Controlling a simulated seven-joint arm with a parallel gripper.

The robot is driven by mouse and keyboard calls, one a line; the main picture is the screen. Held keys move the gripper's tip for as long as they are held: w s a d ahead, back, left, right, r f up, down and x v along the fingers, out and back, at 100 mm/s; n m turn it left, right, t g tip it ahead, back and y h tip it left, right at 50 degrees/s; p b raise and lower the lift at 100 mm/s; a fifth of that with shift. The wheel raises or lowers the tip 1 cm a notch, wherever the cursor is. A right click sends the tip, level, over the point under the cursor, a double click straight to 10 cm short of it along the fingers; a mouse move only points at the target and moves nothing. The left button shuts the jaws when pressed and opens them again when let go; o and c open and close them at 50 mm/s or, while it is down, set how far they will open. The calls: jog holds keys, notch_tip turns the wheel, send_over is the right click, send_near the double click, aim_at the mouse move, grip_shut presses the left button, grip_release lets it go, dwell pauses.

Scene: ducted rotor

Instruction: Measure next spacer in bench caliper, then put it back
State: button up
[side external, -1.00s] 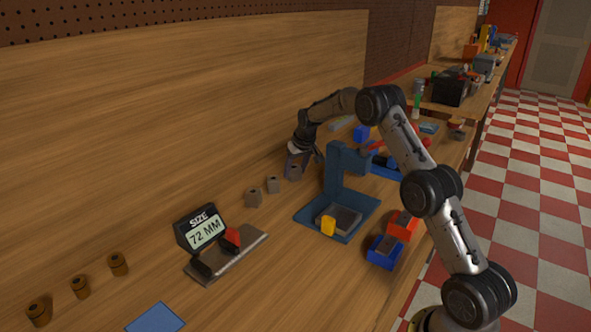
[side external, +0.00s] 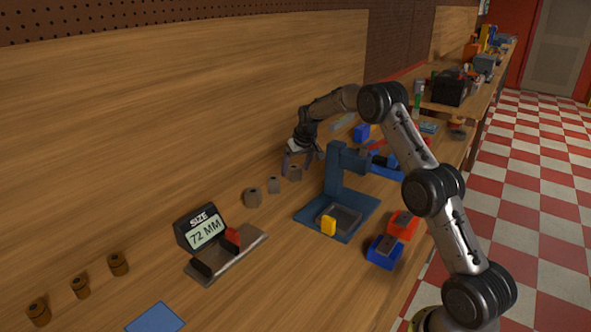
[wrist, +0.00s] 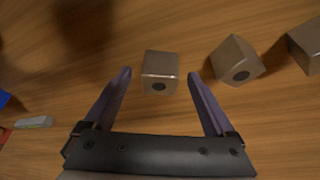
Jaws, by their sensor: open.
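Three grey-brown spacer blocks with dark holes stand in a row along the back of the bench: a near one (side external: 253,197), a middle one (side external: 274,185) and a far one (side external: 293,173). My gripper (side external: 303,162) is open above the far spacer. In the wrist view this spacer (wrist: 160,66) appears between the open fingers (wrist: 160,77), with gaps on both sides. The other two spacers (wrist: 236,60) (wrist: 307,46) lie to the right. The bench caliper (side external: 228,256) has a red jaw (side external: 233,237), and its display (side external: 205,231) reads 72 MM. I see no spacer between its jaws.
A blue press (side external: 338,187) with a yellow part (side external: 328,225) stands right of the spacers.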

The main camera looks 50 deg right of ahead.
jog(key=v, duration=1.2)
jog(key=shift+r, duration=0.4)
jog(key=s+a+r+n+t, duration=0.1)
jog(key=s+a+r, duration=0.2)
jog(key=a+r, duration=0.4)
jog(key=s+a+r+n+t, duration=0.1)
jog(key=s+a+r, duration=0.2)
jog(key=a+r, duration=0.4)
jog(key=s+a+r+n+t+y, duration=0.1)
jog(key=s+a+r, duration=0.1)
jog(key=s+a, duration=0.3)
jog(key=s+a+r+n, duration=0.1)
jog(key=s+a, duration=0.2)
jog(key=s, duration=0.5)
jog(key=s+a+f, duration=0.2)
jog(key=s+f, duration=0.4)
jog(key=s, duration=0.3)
jog(key=s+a+f+n+g+y, duration=0.1)
jog(key=s+a+f, duration=0.1)
jog(key=s+f, duration=0.5)
jog(key=shift+s+a+g, duration=0.3)
jog(key=shift+s+a, duration=0.05)
jog(key=shift+s, duration=0.7)
